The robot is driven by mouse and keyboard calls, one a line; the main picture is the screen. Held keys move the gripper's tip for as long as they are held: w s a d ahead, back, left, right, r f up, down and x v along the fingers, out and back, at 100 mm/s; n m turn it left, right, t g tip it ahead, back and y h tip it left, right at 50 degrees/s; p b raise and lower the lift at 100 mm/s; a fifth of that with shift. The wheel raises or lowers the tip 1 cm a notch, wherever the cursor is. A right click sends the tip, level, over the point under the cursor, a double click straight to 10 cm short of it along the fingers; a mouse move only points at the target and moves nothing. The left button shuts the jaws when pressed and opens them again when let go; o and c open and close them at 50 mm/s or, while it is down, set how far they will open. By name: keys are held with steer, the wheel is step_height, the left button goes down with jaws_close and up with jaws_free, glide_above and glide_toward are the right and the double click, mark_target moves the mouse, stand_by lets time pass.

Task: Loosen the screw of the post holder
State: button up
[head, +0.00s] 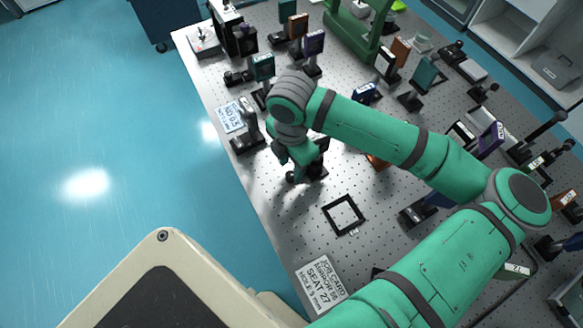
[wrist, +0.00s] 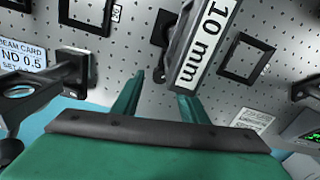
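In the head view my gripper (head: 292,172) points down at a black post holder (head: 318,172) on the perforated table, and my wrist hides much of it. In the wrist view my gripper (wrist: 161,88) has its two green fingers apart. A small dark part (wrist: 159,74), possibly the holder's screw, shows in the gap between the fingertips. I cannot tell whether either finger touches it.
The optical table (head: 290,225) is crowded with mounted optics at the back and right. A black mount (head: 247,140) stands left of my gripper, near a blue-lettered card (head: 230,116). A black square frame (head: 343,214) and a job card (head: 320,284) lie nearer. The table's left edge is close.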

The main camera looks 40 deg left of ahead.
mark_target(290, 177)
steer(key=shift+d+f, duration=0.15)
steer(key=shift+f, duration=0.75)
steer(key=shift+s+a+f, duration=0.25)
steer(key=shift+s+f, duration=0.05)
steer(key=shift+f, duration=0.05)
steer(key=shift+c, duration=0.3)
jaws_close()
steer(key=shift+w+d+m, duration=0.1)
steer(key=shift+d+m, duration=0.05)
steer(key=shift+m, duration=1.35)
steer(key=shift+o, duration=0.3)
jaws_free()
